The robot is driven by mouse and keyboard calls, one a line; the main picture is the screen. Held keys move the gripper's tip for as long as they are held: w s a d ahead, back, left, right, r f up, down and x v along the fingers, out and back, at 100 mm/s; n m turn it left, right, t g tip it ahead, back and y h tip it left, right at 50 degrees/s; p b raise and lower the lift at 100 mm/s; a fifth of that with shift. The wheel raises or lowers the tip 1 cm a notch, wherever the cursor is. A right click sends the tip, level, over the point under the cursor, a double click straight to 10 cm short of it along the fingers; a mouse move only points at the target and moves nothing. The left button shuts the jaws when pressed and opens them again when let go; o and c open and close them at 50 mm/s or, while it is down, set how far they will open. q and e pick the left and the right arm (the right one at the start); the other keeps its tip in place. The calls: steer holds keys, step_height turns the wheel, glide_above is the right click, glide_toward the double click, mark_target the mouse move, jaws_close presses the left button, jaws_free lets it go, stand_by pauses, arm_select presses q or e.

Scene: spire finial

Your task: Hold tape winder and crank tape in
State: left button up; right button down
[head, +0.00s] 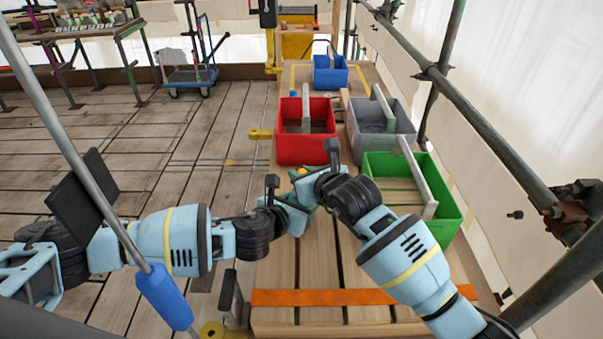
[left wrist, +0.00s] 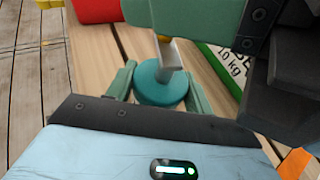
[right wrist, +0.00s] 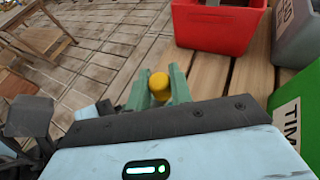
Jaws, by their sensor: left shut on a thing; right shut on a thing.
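The tape winder shows in the left wrist view as a round teal body (left wrist: 160,84) with a pale metal piece rising from it. My left gripper (left wrist: 162,92) has its green fingers on either side of the teal body and is shut on it. A yellow crank knob (right wrist: 159,84) sits between the green fingers of my right gripper (right wrist: 158,90), which is shut on it. In the head view the two grippers meet over the planks, right gripper (head: 303,178) just beyond left gripper (head: 302,205). They hide most of the winder there. No tape can be made out.
A red crate (head: 287,150), grey crate (head: 403,140) and green crate (head: 445,215) stand just beyond. A blue crate (head: 330,78) is farther back. An orange strip (head: 340,297) crosses the near planks. A scaffold rail (head: 470,110) runs along the right.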

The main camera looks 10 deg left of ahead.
steer(key=shift+f, duration=0.1)
stand_by(0.4)
steer(key=c, duration=1.2)
jaws_free()
steer(key=shift+c, duration=0.2)
steer(key=v, duration=1.2)
steer(key=shift+s+a, duration=0.1)
steer(key=shift+a, duration=0.05)
